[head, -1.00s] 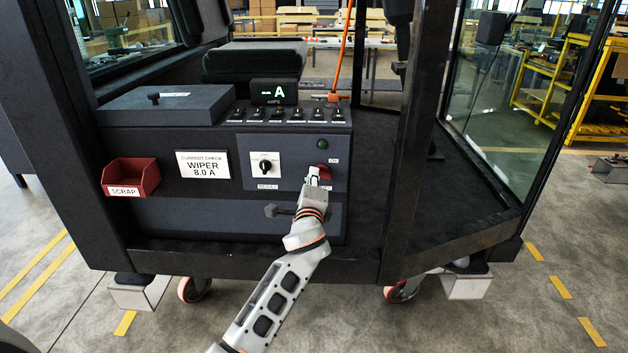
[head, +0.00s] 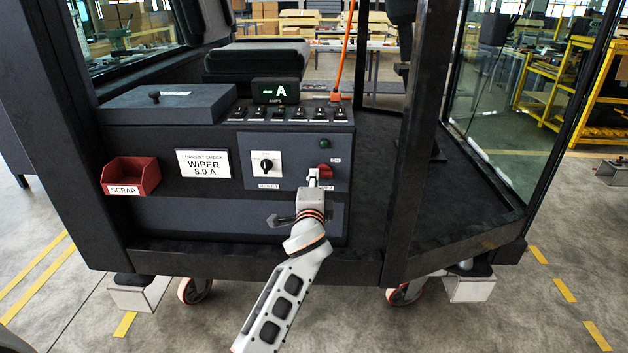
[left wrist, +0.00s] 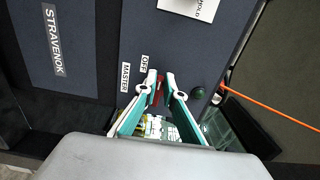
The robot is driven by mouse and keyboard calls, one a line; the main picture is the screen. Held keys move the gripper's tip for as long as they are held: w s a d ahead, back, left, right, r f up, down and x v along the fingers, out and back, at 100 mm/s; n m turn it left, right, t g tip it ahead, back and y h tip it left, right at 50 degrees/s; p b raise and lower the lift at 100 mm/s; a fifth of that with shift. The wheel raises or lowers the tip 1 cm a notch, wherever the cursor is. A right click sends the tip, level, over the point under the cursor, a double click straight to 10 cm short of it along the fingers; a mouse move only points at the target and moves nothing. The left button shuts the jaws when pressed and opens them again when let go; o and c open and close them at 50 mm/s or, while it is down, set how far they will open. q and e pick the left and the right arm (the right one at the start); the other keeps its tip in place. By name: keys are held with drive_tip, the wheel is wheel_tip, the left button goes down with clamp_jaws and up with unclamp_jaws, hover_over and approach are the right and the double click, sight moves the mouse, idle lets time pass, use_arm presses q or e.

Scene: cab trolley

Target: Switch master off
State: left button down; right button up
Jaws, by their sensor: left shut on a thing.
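The red master switch handle (head: 325,171) sits at the right of the dark control panel, below a green lamp (head: 324,143) and by the ON label. My left gripper (head: 313,177) is at the handle's left side in the head view. In the left wrist view, the fingers of my left gripper (left wrist: 161,84) are shut on the red handle (left wrist: 158,91), which shows between them. The MASTER label (left wrist: 125,77) and OFF label (left wrist: 144,64) are beside the fingers there. The handle's exact angle is partly hidden. My right gripper is not in view.
A rotary knob (head: 265,165) on a white plate is left of the master switch. A row of toggles and an ammeter display (head: 275,91) are above. A red scrap bin (head: 131,176) hangs at left. A cab post (head: 424,140) stands right of the panel.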

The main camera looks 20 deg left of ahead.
use_arm(q)
drive_tip(key=c, duration=2.1)
unclamp_jaws()
drive_tip(key=shift+c, duration=0.2)
drive_tip(key=v, duration=1.2)
